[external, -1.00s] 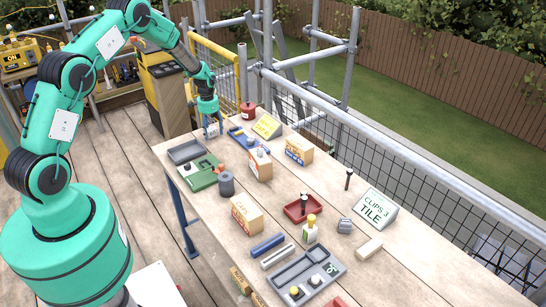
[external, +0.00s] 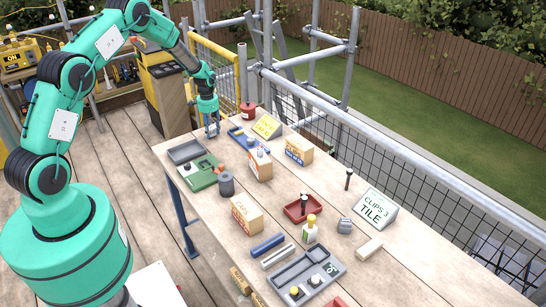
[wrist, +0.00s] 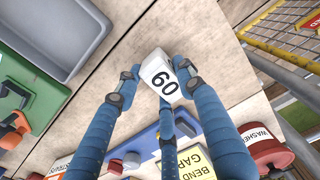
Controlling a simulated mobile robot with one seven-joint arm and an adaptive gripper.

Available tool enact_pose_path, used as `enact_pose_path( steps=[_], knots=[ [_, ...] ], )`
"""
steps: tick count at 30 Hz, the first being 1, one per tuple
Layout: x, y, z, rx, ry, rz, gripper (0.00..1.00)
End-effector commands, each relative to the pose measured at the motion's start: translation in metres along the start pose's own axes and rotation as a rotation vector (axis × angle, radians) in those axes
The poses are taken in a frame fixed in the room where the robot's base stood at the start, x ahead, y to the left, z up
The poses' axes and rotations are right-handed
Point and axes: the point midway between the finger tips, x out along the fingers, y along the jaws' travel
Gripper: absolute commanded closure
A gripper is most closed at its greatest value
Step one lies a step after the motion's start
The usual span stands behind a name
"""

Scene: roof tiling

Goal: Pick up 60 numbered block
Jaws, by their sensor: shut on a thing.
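The white block with a black 60 on its face (wrist: 162,80) sits between the blue fingers of my gripper (wrist: 157,72) in the wrist view. The fingers press on it from its sides, and its numbered face is plainly visible. In the external view my gripper (external: 212,132) points down at the far left end of the wooden table (external: 330,185). The block is mostly hidden by the fingers there. I cannot tell whether it touches the table top.
A blue tray (external: 240,137), a yellow bend sign (external: 267,126) and a red washer tin (external: 248,111) stand to the right of my gripper. A grey tray (external: 185,151) and green tray (external: 204,175) lie nearer. A yellow mesh barrier (external: 222,75) stands behind.

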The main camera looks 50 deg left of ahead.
Motion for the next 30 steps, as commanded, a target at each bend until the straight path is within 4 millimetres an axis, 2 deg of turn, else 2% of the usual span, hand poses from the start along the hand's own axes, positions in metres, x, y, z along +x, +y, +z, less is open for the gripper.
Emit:
enact_pose_path(
  steps=[9, 16, 30],
  knots=[
    [-0.033, 0.001, 0.002, 0.0, 0.0, 0.0, 0.88],
    [-0.035, 0.017, 0.033, 0.0, 0.001, 0.0, 0.88],
    [-0.043, 0.056, 0.106, 0.0, 0.001, 0.0, 0.88]
  ],
)
